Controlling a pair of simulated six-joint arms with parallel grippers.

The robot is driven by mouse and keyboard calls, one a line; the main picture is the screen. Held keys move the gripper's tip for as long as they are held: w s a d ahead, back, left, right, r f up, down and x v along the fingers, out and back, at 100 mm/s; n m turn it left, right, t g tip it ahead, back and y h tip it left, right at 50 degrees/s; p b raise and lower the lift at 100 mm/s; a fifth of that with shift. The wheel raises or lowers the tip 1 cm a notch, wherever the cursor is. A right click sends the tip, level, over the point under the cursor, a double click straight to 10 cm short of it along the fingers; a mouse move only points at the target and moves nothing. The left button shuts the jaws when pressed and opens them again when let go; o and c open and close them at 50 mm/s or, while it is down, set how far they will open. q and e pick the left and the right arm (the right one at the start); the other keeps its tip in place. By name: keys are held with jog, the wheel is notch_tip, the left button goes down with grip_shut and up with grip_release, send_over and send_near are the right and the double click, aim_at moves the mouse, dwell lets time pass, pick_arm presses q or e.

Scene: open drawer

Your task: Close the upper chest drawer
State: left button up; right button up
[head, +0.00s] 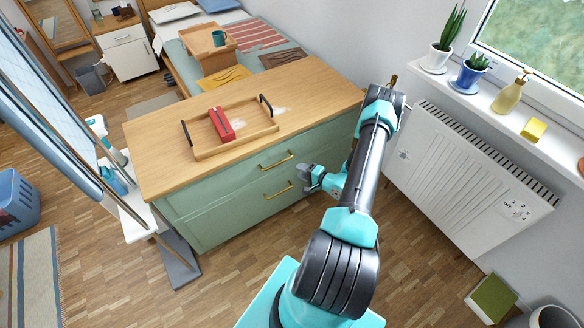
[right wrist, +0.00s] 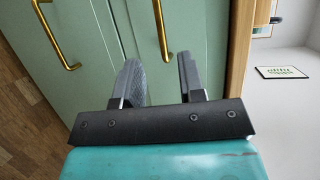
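The chest (head: 205,225) is green with a wooden top. Its upper drawer (head: 235,178) has a brass handle (head: 275,162), and a second brass handle (head: 279,190) sits on the lower drawer. The upper drawer front looks close to flush; I cannot tell whether a small gap stays. My right gripper (head: 306,180) is in front of the chest, right of the handles. In the right wrist view the gripper (right wrist: 159,68) has its fingers apart and nothing between them, facing the green front near the upper handle (right wrist: 162,30). Contact is unclear. My left gripper is out of view.
A wooden tray (head: 205,150) with a red object (head: 222,124) lies on the chest top. A white radiator (head: 460,170) stands close at the right under a sill (head: 490,100) with plants. Bare floor lies before the chest.

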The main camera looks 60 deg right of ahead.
jog(key=s, duration=0.3)
jog(key=s+r, duration=0.1)
jog(key=s, duration=0.1)
dwell(0.4)
jog(key=w+a+n+g+y, duration=0.25)
jog(key=a+y, duration=0.25)
jog(key=a, duration=0.4)
jog(key=w+a+n+g+y, duration=0.1)
jog(key=a+g+y, duration=0.3)
jog(key=a, duration=0.5)
jog(key=s+a+n+g, duration=0.5)
jog(key=a+n+g, duration=0.2)
jog(key=a+g, duration=0.4)
jog(key=w+a+r+n+t+h, duration=0.2)
jog(key=w+a+r+n+h, duration=0.3)
jog(key=w+a, duration=0.3)
jog(key=shift+w+a+n, duration=0.35)
jog(key=shift+a+n, duration=0.35)
jog(key=shift+n, duration=0.15)
